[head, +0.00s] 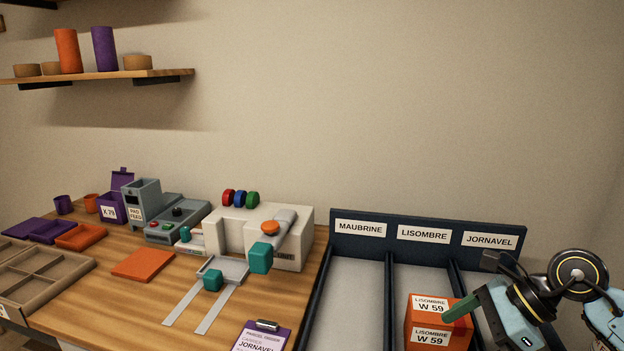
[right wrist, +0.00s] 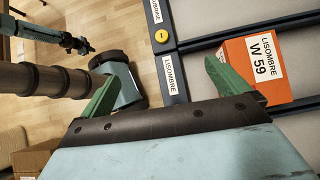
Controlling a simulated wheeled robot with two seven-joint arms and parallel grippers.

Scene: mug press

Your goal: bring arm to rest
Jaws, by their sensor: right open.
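My right gripper (right wrist: 165,88) is open, with two green fingers spread wide and nothing between them. In the head view it is at the lower right, one green finger (head: 461,307) showing beside an orange box (head: 412,313). The box bears white LISOMBRE W 59 labels and stands in the middle lane, under the LISOMBRE sign. In the right wrist view the box (right wrist: 286,90) lies just outside the right finger, which overlaps its edge; I cannot tell whether they touch. My left gripper does not show in the head view.
A dark lane rack (head: 430,214) has MAUBRINE, LISOMBRE and JORNAVEL signs; the MAUBRINE lane (head: 350,300) is bare. A white press (head: 290,225) with teal handles, a purple order card (head: 262,338), an orange pad (head: 143,264) and a sectioned tray (head: 45,290) occupy the wooden table.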

